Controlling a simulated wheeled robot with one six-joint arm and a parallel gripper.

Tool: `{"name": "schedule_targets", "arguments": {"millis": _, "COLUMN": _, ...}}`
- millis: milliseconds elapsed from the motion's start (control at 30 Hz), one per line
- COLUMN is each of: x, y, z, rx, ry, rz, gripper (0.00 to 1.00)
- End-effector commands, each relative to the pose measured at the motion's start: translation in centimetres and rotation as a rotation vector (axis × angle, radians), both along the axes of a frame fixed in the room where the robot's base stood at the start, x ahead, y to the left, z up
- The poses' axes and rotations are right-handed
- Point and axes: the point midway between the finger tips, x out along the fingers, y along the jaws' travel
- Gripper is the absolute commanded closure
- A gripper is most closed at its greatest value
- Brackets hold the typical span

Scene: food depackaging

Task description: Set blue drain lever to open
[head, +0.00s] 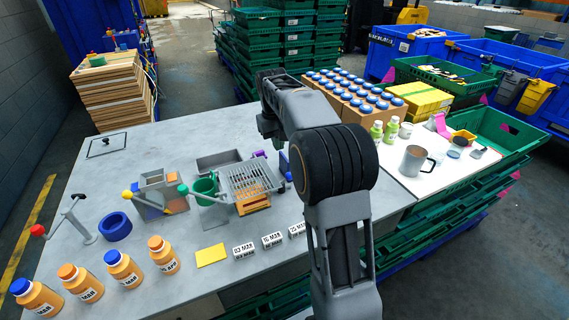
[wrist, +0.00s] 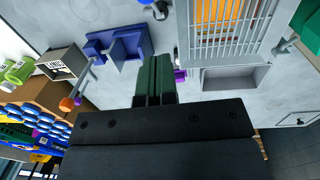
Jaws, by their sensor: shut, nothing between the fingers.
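My gripper (wrist: 155,80) is shut and empty, its dark green fingers together in the wrist view. A blue fixture (wrist: 115,45) with raised walls sits on the table just beyond the fingertips, to their left, with a gap I cannot judge. It shows partly in the head view (head: 284,164), beside my arm, which hides the rest. I cannot tell for certain which blue part is the drain lever or how it is set. In the head view my fingertips are hidden.
A grey wire basket (head: 252,177) over an orange rack stands left of the blue fixture. A grey box with a yellow-knobbed lever (head: 128,194), a green cup (head: 206,188) and a purple knob (head: 259,154) are close by. Bottles line the front edge. The table's back left is mostly clear.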

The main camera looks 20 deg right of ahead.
Motion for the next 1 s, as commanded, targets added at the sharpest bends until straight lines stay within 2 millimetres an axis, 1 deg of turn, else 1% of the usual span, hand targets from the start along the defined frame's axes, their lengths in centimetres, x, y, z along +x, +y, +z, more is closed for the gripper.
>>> {"name": "schedule_targets", "arguments": {"millis": 33, "x": -0.1, "y": 0.0, "z": -1.0, "rx": 0.000, "ry": 0.003, "rz": 0.000, "gripper": 1.00}}
{"name": "schedule_targets", "arguments": {"millis": 200, "x": -0.2, "y": -0.2, "z": -3.9, "rx": 0.000, "ry": 0.003, "rz": 0.001, "gripper": 1.00}}
{"name": "schedule_targets", "arguments": {"millis": 433, "x": -2.0, "y": -0.6, "z": -5.5, "rx": 0.000, "ry": 0.001, "rz": 0.001, "gripper": 1.00}}
{"name": "schedule_targets", "arguments": {"millis": 633, "x": -2.6, "y": -0.8, "z": -6.3, "rx": 0.000, "ry": -0.001, "rz": 0.002, "gripper": 1.00}}
{"name": "schedule_targets", "arguments": {"millis": 1000, "x": -2.7, "y": -0.9, "z": -6.4, "rx": 0.000, "ry": -0.001, "rz": 0.002, "gripper": 1.00}}
